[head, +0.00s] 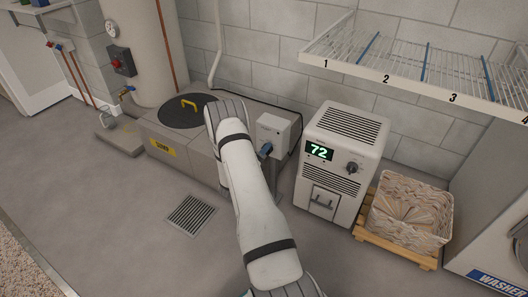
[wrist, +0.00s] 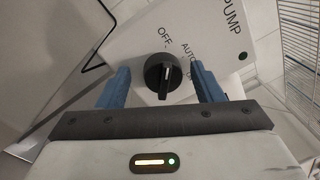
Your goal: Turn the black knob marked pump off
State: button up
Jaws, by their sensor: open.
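The black pump knob (wrist: 165,76) shows in the wrist view on a light panel (wrist: 205,22) printed PUMP, OFF, AUTO and a partly hidden third label. Its grip bar stands roughly upright in the picture; I cannot tell for sure which label it points at. My gripper (wrist: 162,86) is open, with one blue finger on each side of the knob and gaps between; no contact shows. In the head view my gripper (head: 265,149) is at the front of the grey pump box (head: 273,128), and I cannot make out the knob there.
A white dehumidifier (head: 345,135) reading 72 stands right of the pump box, with its own dark knob (head: 352,168). A wire shelf (head: 420,65) hangs at upper right, above a wicker basket (head: 410,215).

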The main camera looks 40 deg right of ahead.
jog(key=p+v, duration=0.2)
jog(key=v, duration=0.5)
jog(key=shift+a, duration=0.35)
jog(key=shift+s+f, duration=0.1)
jog(key=shift+s, duration=0.05)
